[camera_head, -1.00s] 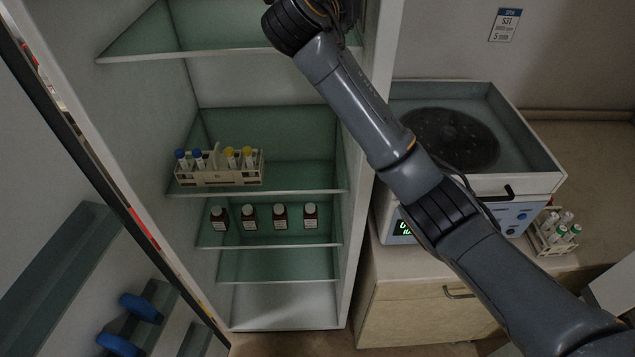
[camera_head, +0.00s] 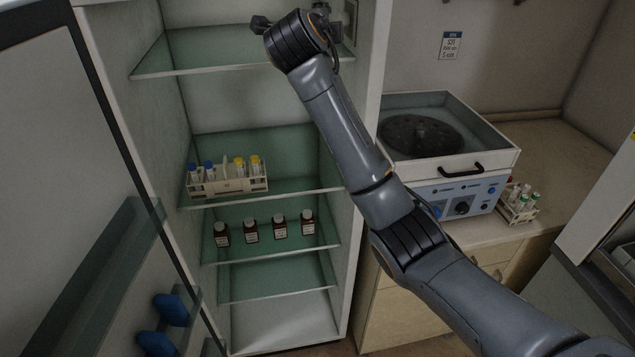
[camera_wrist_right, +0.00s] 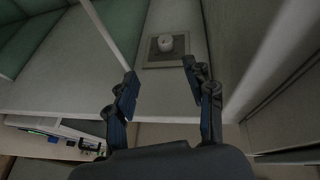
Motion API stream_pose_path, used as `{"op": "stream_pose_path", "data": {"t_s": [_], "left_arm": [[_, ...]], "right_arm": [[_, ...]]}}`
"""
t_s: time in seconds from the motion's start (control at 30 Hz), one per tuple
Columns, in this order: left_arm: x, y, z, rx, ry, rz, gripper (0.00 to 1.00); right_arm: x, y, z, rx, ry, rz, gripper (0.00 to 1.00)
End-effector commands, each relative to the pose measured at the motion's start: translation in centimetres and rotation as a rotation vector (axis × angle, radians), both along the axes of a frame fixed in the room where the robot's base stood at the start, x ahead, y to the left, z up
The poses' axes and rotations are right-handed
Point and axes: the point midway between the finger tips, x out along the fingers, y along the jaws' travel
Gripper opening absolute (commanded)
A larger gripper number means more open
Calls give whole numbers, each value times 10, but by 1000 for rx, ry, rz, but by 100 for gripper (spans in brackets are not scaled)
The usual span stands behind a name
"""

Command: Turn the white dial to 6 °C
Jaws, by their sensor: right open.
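The white dial (camera_wrist_right: 166,43) sits on a square grey plate (camera_wrist_right: 150,60) on a pale wall, ahead in the right wrist view. My right gripper (camera_wrist_right: 160,72) is open and empty, with its two fingers on either side of the line toward the dial. The fingers are apart from the dial, which shows beyond the fingertips. In the head view my right arm reaches up to the top of the open refrigerator, near its right inner wall. The dial's marks are too small to read. My left gripper is not in view.
Glass shelves (camera_head: 240,66) are close to my gripper. Lower shelves hold a tube rack (camera_head: 228,186) and several brown bottles (camera_head: 251,231). The open refrigerator door (camera_head: 60,130) stands at left. A centrifuge (camera_head: 455,190) and another tube rack (camera_head: 519,207) are on the counter at right.

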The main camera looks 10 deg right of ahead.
Motion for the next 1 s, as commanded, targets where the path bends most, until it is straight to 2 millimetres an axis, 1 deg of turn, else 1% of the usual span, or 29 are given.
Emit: {"op": "stream_pose_path", "data": {"t_s": [0.03, 0.13, 0.4, 0.7, 1.0], "left_arm": [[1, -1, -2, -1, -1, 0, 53], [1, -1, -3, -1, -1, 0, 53], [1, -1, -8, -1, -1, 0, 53], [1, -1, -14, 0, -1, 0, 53], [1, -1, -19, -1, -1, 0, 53]], "right_arm": [[3, 0, -12, -13, 18, 5, 53], [8, -1, -28, -38, 49, 17, 53], [20, -1, -81, -115, 139, 60, 53], [29, -3, -141, -194, 234, 110, 53], [33, -5, -200, -268, 324, 165, 53]]}}
